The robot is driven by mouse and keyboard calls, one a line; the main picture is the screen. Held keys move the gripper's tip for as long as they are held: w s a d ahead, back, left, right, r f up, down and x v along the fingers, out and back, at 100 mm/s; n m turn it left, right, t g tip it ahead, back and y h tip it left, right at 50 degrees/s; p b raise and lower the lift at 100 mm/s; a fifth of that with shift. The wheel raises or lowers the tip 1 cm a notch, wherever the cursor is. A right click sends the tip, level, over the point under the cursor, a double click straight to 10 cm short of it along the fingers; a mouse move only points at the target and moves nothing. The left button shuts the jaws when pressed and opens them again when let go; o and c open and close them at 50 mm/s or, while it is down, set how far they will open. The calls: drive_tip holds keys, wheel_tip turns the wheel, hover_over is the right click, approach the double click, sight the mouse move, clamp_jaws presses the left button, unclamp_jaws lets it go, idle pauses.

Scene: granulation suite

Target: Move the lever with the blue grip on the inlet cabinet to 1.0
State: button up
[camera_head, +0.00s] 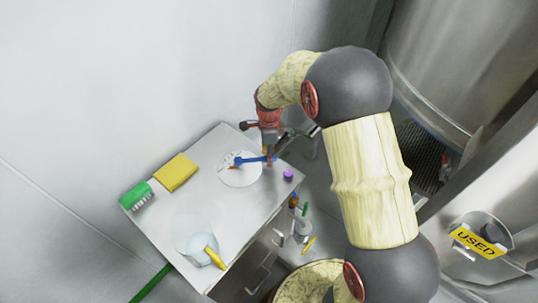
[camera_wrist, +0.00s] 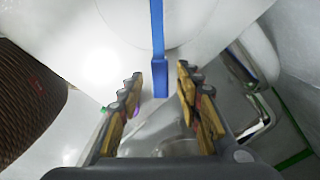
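The blue lever (camera_head: 252,160) sits on a white round dial (camera_head: 238,172) on the top of the inlet cabinet (camera_head: 205,210). Its arm points right in the head view. In the wrist view the blue grip (camera_wrist: 160,76) at its end comes down from the top, between the fingers. My gripper (camera_wrist: 158,88) is open, with a gap on either side of the grip, and I see no contact. In the head view my gripper (camera_head: 271,152) is at the lever's right end and partly hidden by my wrist. The dial's marks are too small to read.
A yellow block (camera_head: 176,172), a green brush (camera_head: 136,195) and a pale container (camera_head: 197,247) with a yellow item (camera_head: 214,257) lie on the left and front of the top. A purple knob (camera_head: 288,175) is near the right edge. A wall stands behind.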

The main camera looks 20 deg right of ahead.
drive_tip(key=shift+c, duration=1)
clamp_jaws()
